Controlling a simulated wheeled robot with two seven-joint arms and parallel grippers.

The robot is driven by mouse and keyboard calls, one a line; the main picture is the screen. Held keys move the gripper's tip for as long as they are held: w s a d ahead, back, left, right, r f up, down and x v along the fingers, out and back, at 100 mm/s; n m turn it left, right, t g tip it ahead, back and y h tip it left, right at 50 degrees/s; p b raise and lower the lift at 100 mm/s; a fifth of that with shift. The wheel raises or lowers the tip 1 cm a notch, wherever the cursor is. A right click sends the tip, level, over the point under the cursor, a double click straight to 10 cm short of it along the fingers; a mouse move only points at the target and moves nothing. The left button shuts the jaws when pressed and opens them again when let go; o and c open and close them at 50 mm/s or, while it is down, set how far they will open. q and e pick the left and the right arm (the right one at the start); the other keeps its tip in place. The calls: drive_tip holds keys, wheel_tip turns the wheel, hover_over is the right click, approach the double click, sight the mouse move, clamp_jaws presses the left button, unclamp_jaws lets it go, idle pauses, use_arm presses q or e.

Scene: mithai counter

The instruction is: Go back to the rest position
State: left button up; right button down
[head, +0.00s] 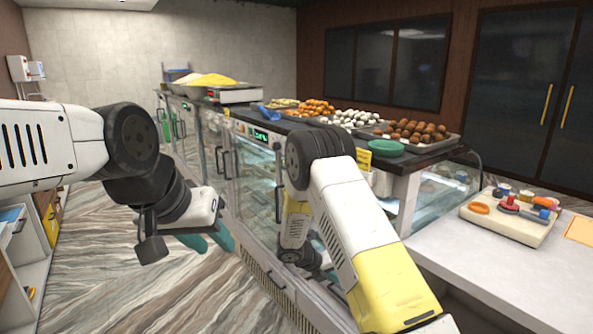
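My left arm comes in from the left, bent at a dark joint. Its gripper (208,240) hangs over the floor in front of the glass counter. Its two teal fingers show apart, with nothing visible between them. My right arm reaches up from the lower right and bends down at its dark elbow, in front of the counter. Its gripper lies low behind the forearm and is mostly hidden; only a little teal shows there, and I cannot tell its state.
The glass display counter (250,170) runs through the middle, with trays of sweets (411,131) and a green bowl (387,148) on top. A white side counter (500,270) at right carries a board (510,226) with small items. The wood-patterned floor (110,290) is open at left, beside shelves (32,250).

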drive_tip(key=s+d+r+m+y, duration=0.1)
drive_tip(key=s+d+r+m, duration=0.1)
drive_tip(key=s+r+m, duration=0.35)
drive_tip(key=s+d+r+m+g+y, duration=0.1)
drive_tip(key=s+r+m+y, duration=0.1)
drive_tip(key=r+m, duration=0.6)
drive_tip(key=s+d+r+m+y, duration=0.15)
drive_tip(key=s+r+m, duration=0.25)
drive_tip(key=r, duration=0.6)
drive_tip(key=s+a+r+m+t+y, duration=0.1)
drive_tip(key=s+r+m+y, duration=0.1)
drive_tip(key=s+r+m, duration=0.4)
drive_tip(key=s+a+r+m+t+y, duration=0.1)
drive_tip(key=s+r+m+t+y, duration=0.1)
drive_tip(key=s+r+m, duration=0.4)
drive_tip(key=s+m+y, duration=0.1)
drive_tip(key=s+m, duration=0.4)
drive_tip(key=s, duration=0.3)
drive_tip(key=shift+a+r, duration=0.3)
drive_tip(key=shift+a, duration=0.05)
